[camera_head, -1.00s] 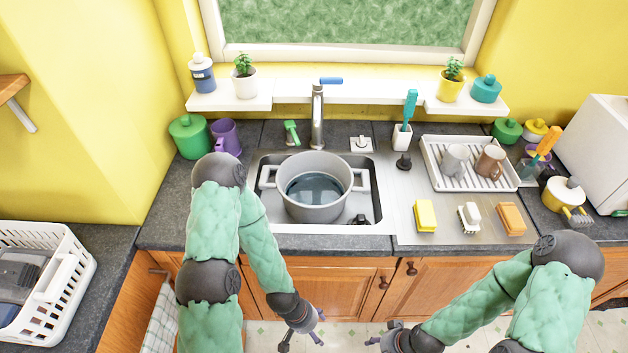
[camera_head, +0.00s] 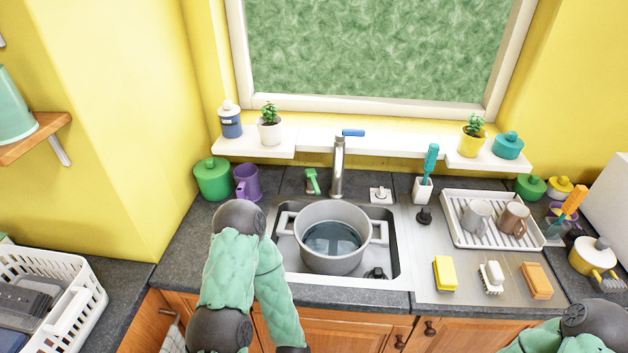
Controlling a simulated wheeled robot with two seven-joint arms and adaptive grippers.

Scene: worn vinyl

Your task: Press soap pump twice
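A blue bottle with a white top (camera_head: 230,120) stands on the white window shelf at the left. My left arm comes up from the bottom, left of the sink, and bends down again; its gripper is below the picture edge. Only part of my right arm shows at the bottom right, and its gripper is out of view. Neither arm is near the green pump.
A grey pot (camera_head: 333,240) with water stands in the sink (camera_head: 287,262). A purple mug (camera_head: 247,182) and green canister (camera_head: 212,180) stand left of it. A white rack (camera_head: 456,232) with mugs, a yellow sponge (camera_head: 445,273) and a brush (camera_head: 491,278) are at the right.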

